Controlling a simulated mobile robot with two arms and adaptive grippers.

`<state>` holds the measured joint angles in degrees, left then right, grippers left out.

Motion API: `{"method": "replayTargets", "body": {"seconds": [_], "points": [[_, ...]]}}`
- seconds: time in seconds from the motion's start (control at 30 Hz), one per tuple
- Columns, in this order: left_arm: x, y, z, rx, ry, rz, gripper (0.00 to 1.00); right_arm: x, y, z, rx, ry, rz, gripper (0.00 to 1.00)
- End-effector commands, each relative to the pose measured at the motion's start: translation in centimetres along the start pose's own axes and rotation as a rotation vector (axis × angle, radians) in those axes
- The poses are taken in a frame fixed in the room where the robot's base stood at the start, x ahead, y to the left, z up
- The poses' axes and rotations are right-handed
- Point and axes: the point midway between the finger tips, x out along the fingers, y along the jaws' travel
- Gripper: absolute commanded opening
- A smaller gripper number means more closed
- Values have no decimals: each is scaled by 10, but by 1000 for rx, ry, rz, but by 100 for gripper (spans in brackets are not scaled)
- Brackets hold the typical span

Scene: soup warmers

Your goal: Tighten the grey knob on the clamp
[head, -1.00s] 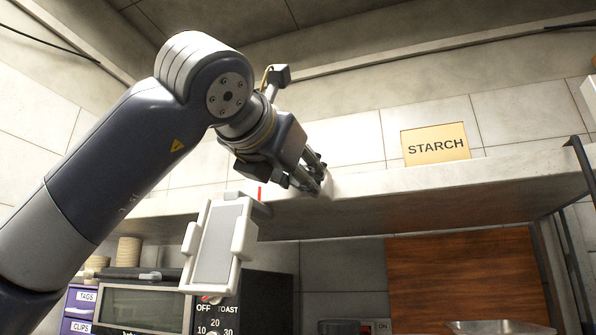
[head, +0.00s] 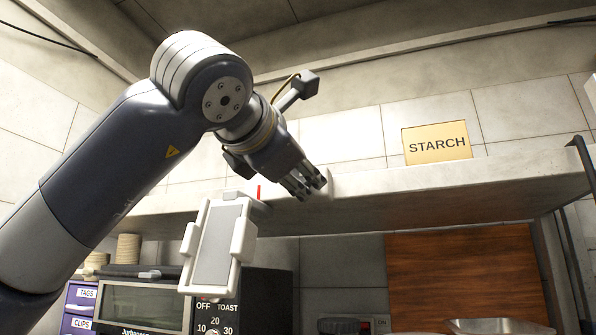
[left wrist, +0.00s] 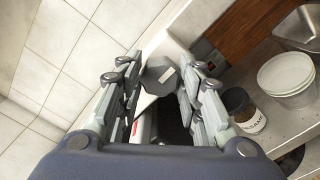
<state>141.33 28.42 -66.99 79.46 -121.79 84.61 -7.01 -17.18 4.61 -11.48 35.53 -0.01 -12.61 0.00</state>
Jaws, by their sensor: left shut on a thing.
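The grey knob (left wrist: 158,77) is a faceted grey piece with a small pale mark, in the upper middle of the left wrist view. My left gripper (head: 312,187) is shut on it, with one finger on each side. In the head view the fingers hide the knob at the shelf edge. A white holder with a grey plate (head: 216,245) hangs tilted below the shelf, left of my fingers. A small red mark (head: 259,192) stands above it. Most of the clamp is hidden. My right gripper is not in view.
A concrete shelf (head: 440,190) runs across, with a yellow STARCH sign (head: 437,142) on it. Below are a toaster oven (head: 140,306), purple labelled drawers (head: 80,308) and a metal pan (head: 500,327). A white tub (left wrist: 286,77) and a jar (left wrist: 243,110) stand to the right.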

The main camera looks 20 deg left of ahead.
Motion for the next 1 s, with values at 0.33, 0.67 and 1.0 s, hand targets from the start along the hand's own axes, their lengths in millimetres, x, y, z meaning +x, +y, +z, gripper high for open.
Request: {"method": "replayTargets", "body": {"seconds": [0.33, 0.67, 1.0], "points": [[0, 0, 0, 5, 0, 0, 10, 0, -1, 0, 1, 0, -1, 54], [0, 0, 0, 3, 0, 0, 54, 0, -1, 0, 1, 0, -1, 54], [-28, 1, 1, 4, -3, 3, 54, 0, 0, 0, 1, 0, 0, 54]]}}
